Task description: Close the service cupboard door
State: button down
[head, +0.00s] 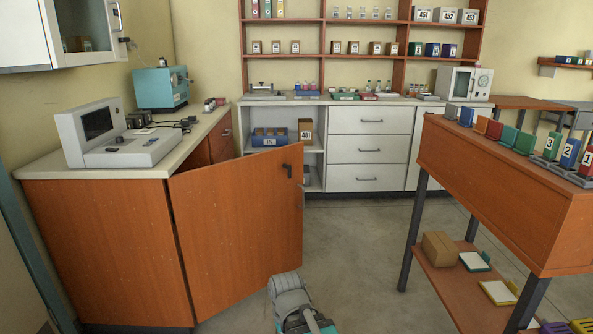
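The service cupboard door looks to be the brown wooden door (240,235) at the end of the left counter. It stands open, swung out to the right from an edge near the counter's front corner. The cupboard opening is hidden behind the door. A grey and teal part of my arm shows at the bottom middle, in front of the door's lower right. No gripper fingers can be made out.
A grey device (115,140) and a teal box (160,88) stand on the left counter (150,170). A brown bench (490,185) with several coloured holders is at the right. Grey floor (355,250) lies clear between the door and the bench. White drawers (368,150) line the back.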

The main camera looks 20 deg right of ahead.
aim_at(239, 221)
jog(key=z, duration=0.1)
jog(key=i, duration=0.9)
jog(key=u, duration=0.05)
